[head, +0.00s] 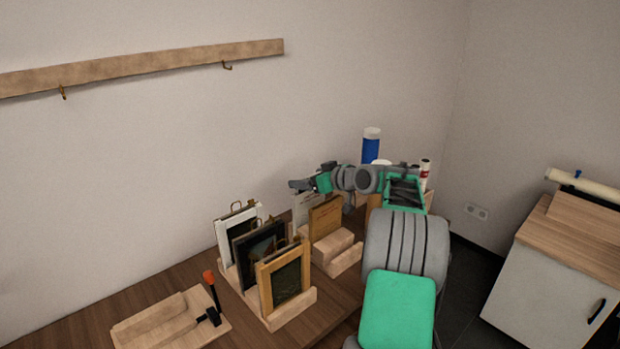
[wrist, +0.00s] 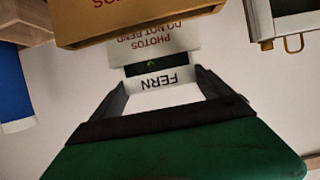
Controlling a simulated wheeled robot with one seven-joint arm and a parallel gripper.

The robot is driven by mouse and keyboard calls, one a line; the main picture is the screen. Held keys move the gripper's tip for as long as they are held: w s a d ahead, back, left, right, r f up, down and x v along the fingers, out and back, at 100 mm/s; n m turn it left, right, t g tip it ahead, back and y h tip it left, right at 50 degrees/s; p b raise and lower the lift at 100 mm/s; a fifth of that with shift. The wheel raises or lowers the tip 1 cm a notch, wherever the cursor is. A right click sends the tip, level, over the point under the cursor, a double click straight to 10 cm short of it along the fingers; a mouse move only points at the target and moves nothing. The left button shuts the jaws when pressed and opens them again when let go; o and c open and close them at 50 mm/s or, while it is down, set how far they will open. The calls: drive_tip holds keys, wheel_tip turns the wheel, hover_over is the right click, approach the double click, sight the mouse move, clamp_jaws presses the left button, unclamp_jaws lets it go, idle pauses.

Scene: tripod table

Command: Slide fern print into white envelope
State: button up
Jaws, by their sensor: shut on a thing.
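My gripper (wrist: 161,84) is shut on the fern print (wrist: 168,79), one finger at each side edge. The print has a white band reading FERN and a dark picture strip. The white envelope (wrist: 178,50), marked PHOTOS DO NOT BEND, overlaps the rest of the print in the wrist view; I cannot tell whether that part is inside or behind it. In the head view, the white envelope (head: 301,213) stands upright behind a brown envelope (head: 325,215), and my gripper (head: 296,185) is above it. The print cannot be made out there.
The brown envelope (wrist: 140,22) stands close beside the white one. Framed pictures (head: 284,285) stand in a wooden rack to the front left. A wooden tray (head: 165,325) holds a hammer and an orange-handled tool. A blue cylinder (head: 370,148) stands behind my arm.

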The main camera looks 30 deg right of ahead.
drive_tip(key=shift+f, duration=0.1)
drive_tip(key=o, duration=1.7)
drive_tip(key=b+v, duration=0.1)
drive_tip(key=v, duration=0.7)
drive_tip(key=shift+f, duration=0.1)
drive_tip(key=shift+w, duration=0.1)
wheel_tip(320, 180, up, 9)
drive_tip(key=p, duration=0.5)
drive_tip(key=shift+p, duration=0.4)
